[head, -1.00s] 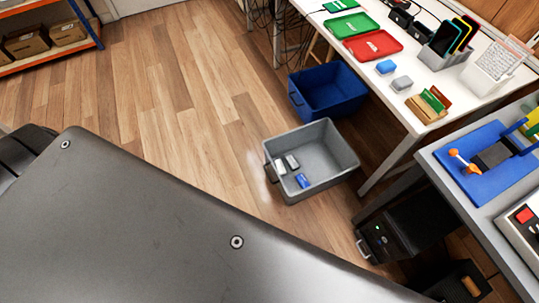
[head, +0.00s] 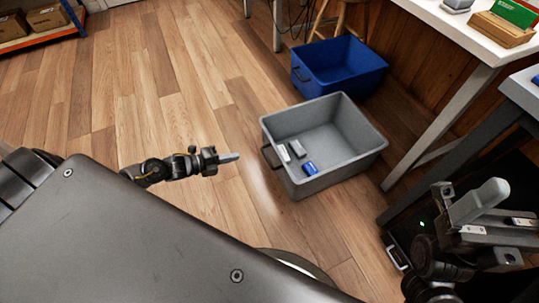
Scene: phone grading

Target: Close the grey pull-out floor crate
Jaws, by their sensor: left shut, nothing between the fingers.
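The grey floor crate (head: 345,170) stands on the wood floor, pulled out in front of the white table, with its dark handle (head: 270,157) on the left side. It is open-topped and holds a white, a dark grey and a blue small item at its near left end. My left gripper (head: 228,158) is shut and empty, to the left of the crate's handle with a gap between them. My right gripper (head: 480,203) is at the lower right, beyond the crate's right side and apart from it; its finger opening is not clear.
A blue crate (head: 357,83) stands just behind the grey one, partly under the white table (head: 460,40). Table legs rise right of the grey crate. A black box with a green light (head: 421,224) is by my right gripper. Floor to the left is clear.

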